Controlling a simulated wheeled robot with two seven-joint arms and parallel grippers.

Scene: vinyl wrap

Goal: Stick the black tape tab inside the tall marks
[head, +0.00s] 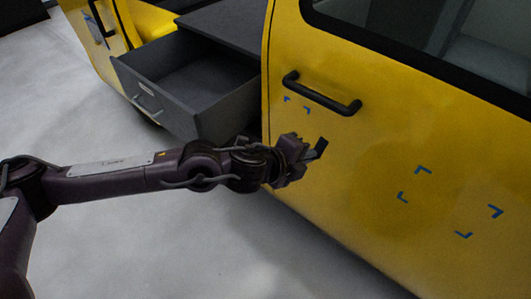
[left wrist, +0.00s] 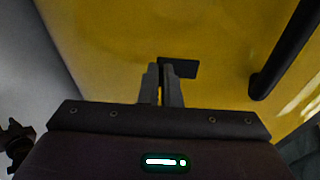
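The black tape tab (head: 321,147) is a small dark piece at the tip of my left gripper (head: 306,156), in front of the yellow door. In the left wrist view the left gripper's fingers (left wrist: 162,80) are close together, with the black tab (left wrist: 180,67) between and beyond their tips. I cannot tell whether the tab touches the door. Two blue corner marks (head: 306,110) show below the door handle, close together; any lower corners of that set are hidden by my gripper or out of sight. My right gripper is not in view.
A black door handle (head: 320,94) stands out above the gripper; it also shows in the left wrist view (left wrist: 289,50). A wider set of blue corner marks (head: 463,235) is at the right on the yellow door (head: 380,140). An open grey drawer (head: 180,110) juts out at the left.

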